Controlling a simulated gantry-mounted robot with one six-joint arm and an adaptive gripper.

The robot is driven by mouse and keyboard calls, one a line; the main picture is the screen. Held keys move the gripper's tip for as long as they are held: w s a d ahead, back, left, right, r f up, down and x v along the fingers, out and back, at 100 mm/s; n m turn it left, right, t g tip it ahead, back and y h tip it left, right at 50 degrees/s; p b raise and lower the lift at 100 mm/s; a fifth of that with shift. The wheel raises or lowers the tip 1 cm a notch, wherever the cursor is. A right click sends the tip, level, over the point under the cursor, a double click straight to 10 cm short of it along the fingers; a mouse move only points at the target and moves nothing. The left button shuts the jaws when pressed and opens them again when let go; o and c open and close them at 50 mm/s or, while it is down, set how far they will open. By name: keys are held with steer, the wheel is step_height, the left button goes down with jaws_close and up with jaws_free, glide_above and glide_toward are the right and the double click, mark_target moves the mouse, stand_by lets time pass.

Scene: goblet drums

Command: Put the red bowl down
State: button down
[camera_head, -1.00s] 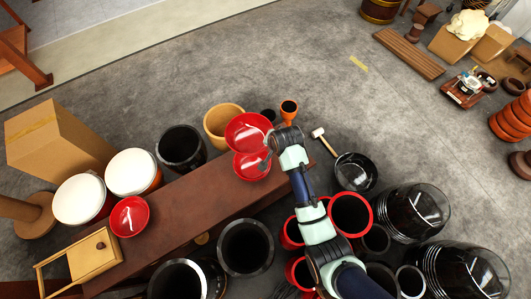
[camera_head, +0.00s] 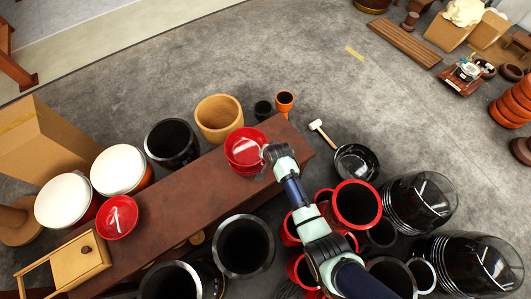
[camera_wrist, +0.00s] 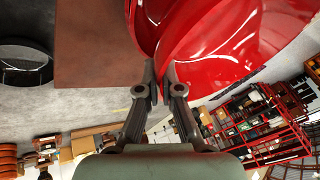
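A glossy red bowl (camera_head: 243,143) is in my gripper's grasp at the right part of the brown bench. It is directly over another red bowl (camera_head: 248,169), almost lined up with it; whether the two touch I cannot tell. My gripper (camera_head: 266,158) is at the right side of the held bowl. In the wrist view my gripper (camera_wrist: 161,82) has its fingertips close together at the rim of the red bowl (camera_wrist: 225,45), which fills the upper right. A second red edge (camera_wrist: 145,25) shows to its left.
The brown bench (camera_head: 175,207) is bare in its middle. A third red bowl (camera_head: 117,217) sits at its left part. A tan pot (camera_head: 218,118) and a black drum (camera_head: 172,143) stand behind. A dark pan (camera_head: 356,163) and several red drums are to the right.

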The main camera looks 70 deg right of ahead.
step_height(320, 180, down, 2)
steer(key=shift+f+b, duration=0.5)
steer(key=shift+f, duration=0.1)
steer(key=c, duration=1.3)
jaws_free()
steer(key=shift+r, duration=0.35)
steer(key=p+v, duration=0.7)
steer(key=v, duration=0.5)
steer(key=shift+r, duration=0.3)
